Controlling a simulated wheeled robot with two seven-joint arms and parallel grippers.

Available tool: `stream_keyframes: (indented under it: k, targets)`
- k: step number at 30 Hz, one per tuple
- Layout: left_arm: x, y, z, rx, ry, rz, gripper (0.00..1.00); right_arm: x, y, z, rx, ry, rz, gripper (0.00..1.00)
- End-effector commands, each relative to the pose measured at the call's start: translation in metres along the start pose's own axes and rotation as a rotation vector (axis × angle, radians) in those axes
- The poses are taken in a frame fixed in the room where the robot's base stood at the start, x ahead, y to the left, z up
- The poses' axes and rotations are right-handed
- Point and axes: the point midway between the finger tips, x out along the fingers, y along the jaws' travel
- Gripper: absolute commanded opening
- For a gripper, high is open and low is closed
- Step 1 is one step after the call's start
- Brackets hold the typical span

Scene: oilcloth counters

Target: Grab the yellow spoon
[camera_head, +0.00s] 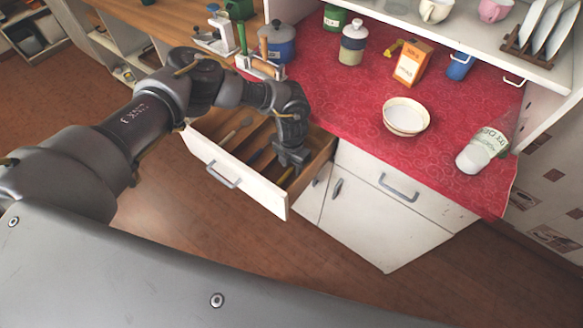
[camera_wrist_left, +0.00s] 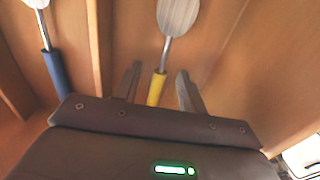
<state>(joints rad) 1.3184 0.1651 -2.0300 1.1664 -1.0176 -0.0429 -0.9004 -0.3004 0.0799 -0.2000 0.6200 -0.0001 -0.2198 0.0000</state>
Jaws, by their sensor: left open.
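The yellow spoon (camera_wrist_left: 157,88) shows in the left wrist view, with a yellow handle and a pale grey bowl at the top. It lies in a compartment of the open wooden drawer (camera_head: 225,168). My left gripper (camera_wrist_left: 157,78) is open, with one finger on each side of the spoon's yellow handle in this view. Whether the fingers touch it I cannot tell. In the head view my left gripper (camera_head: 293,157) points down into the right part of the drawer, and a bit of the yellow handle (camera_head: 287,177) shows beside it. My right gripper is not in view.
A blue-handled utensil (camera_wrist_left: 55,75) lies in the neighbouring compartment, beyond a wooden divider (camera_wrist_left: 98,50). The red counter (camera_head: 350,115) holds a white bowl (camera_head: 406,117), a bottle (camera_head: 484,150) and an orange box (camera_head: 412,63). The drawer's white front (camera_head: 240,180) stands out over the floor.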

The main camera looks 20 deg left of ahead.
Motion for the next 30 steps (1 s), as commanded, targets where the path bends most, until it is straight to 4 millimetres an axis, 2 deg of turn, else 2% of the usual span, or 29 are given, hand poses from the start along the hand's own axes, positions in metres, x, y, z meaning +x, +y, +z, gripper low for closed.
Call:
stream_keyframes:
  k: [5, 14, 23, 26, 30]
  targets:
    - [0.000, 0.000, 0.000, 0.001, 0.000, 0.000, 0.39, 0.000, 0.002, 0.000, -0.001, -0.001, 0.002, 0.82]
    - [0.000, 0.000, 0.000, 0.001, 0.000, 0.000, 0.00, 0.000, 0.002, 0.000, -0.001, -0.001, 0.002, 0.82]
    - [-0.002, 0.000, 0.000, 0.001, 0.000, 0.000, 0.00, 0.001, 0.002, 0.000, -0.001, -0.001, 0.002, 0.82]
    - [-0.011, 0.000, 0.001, 0.002, -0.001, -0.002, 0.00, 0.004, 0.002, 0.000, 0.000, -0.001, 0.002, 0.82]
    - [-0.035, 0.000, 0.001, 0.003, -0.003, -0.002, 0.00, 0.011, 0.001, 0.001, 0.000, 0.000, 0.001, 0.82]
